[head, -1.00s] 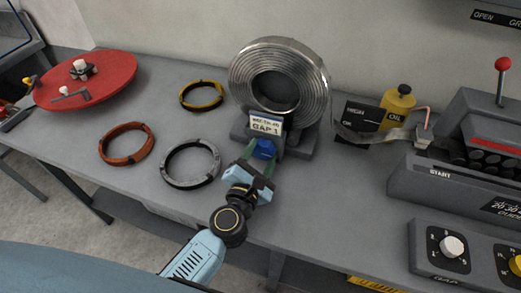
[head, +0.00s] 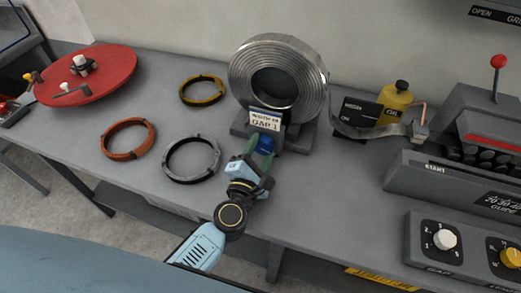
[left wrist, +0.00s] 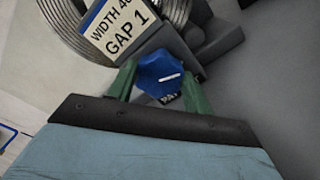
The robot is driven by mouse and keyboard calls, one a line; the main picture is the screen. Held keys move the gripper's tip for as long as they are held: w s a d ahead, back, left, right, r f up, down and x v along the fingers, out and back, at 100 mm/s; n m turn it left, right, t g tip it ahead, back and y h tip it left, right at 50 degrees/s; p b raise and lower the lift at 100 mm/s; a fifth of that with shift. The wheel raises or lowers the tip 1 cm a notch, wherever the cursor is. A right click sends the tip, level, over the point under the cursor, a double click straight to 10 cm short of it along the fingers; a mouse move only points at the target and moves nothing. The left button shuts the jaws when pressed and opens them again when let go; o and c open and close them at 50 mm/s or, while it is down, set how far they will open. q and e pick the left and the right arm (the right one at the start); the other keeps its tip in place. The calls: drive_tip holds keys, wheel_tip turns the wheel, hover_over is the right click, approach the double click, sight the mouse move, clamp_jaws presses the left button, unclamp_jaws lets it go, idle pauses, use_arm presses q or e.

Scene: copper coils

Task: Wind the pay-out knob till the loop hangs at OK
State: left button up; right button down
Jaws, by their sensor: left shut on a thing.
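The blue pay-out knob (head: 266,143) sits low on the front of the decoiler stand, below a card reading GAP 1 (head: 265,120). My left gripper (head: 260,158) is shut on it; in the left wrist view the knob (left wrist: 160,75) lies between the two green fingers. The metal coil (head: 245,75) stands upright above. Its strip (head: 368,131) leaves to the right and sags in a shallow loop before the dark level board (head: 362,108). HIGH and OK labels show above the strip; the exact level is hard to read. My right gripper is not in view.
A yellow oil can (head: 397,98) stands behind the strip. The grey machine (head: 440,175) with a red-knobbed lever is at right, with a dial panel (head: 465,245) in front. Orange (head: 127,153), grey (head: 192,173) and yellow (head: 202,105) rings and a red turntable (head: 105,85) lie left.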

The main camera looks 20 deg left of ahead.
use_arm(q)
drive_tip(key=o, duration=1)
drive_tip(key=shift+s, duration=0.1)
drive_tip(key=s, duration=0.4)
drive_tip(key=s+b, duration=0.1)
drive_tip(key=s, duration=0.4)
drive_tip(key=s+b, duration=0.1)
drive_tip(key=s, duration=0.3)
drive_tip(key=shift+s+a, duration=0.15)
drive_tip(key=shift+a, duration=0.1)
